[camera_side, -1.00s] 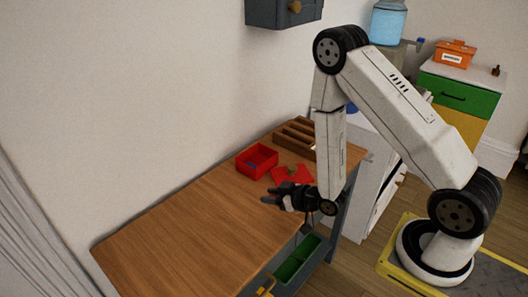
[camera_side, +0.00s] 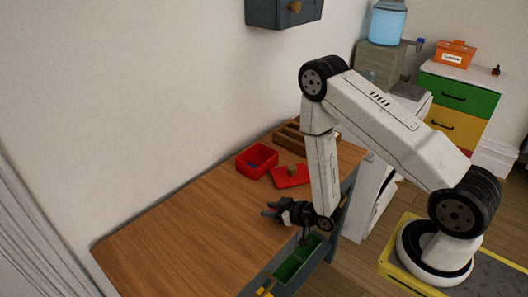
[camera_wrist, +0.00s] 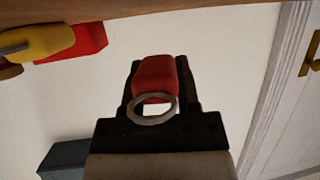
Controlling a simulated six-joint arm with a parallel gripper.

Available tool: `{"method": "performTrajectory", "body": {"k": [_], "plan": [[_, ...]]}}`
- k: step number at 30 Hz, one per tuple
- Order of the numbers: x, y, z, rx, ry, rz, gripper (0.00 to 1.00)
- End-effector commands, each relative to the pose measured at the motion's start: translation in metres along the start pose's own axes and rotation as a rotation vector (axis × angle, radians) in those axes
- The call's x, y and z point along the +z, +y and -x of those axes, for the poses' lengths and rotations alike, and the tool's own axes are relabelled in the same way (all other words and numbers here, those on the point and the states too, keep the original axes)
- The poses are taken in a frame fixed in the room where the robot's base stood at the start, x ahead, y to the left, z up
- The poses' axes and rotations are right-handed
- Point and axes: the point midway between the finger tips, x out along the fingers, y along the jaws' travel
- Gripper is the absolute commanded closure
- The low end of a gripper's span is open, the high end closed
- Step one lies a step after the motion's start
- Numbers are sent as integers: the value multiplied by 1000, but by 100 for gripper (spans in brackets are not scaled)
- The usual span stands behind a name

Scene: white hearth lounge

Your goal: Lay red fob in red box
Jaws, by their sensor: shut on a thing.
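My gripper (camera_side: 270,210) is over the front edge of the wooden table, its fingers pointing left in the side view. In the wrist view my gripper (camera_wrist: 160,85) is shut on the red fob (camera_wrist: 156,72), whose metal ring faces the camera. The fob cannot be made out in the side view. The red box (camera_side: 258,161) is open-topped and stands near the wall, behind my gripper and apart from it. A small blue thing (camera_side: 253,164) is inside it.
A flat red piece (camera_side: 290,178) with a small brownish thing on it lies right of the box. A brown wooden rack (camera_side: 290,138) stands behind. The table's left part (camera_side: 170,245) is clear. A green tray (camera_side: 298,262) sits below the front edge. A grey cabinet (camera_side: 285,12) hangs on the wall.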

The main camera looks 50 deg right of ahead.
Motion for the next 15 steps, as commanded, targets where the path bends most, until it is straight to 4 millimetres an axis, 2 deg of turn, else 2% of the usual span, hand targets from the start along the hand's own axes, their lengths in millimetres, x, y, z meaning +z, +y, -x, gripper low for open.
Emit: {"method": "performTrajectory", "body": {"k": [9,15], "plan": [[25,0,-10,0,-1,0,100],[29,0,-12,0,0,1,100]]}}
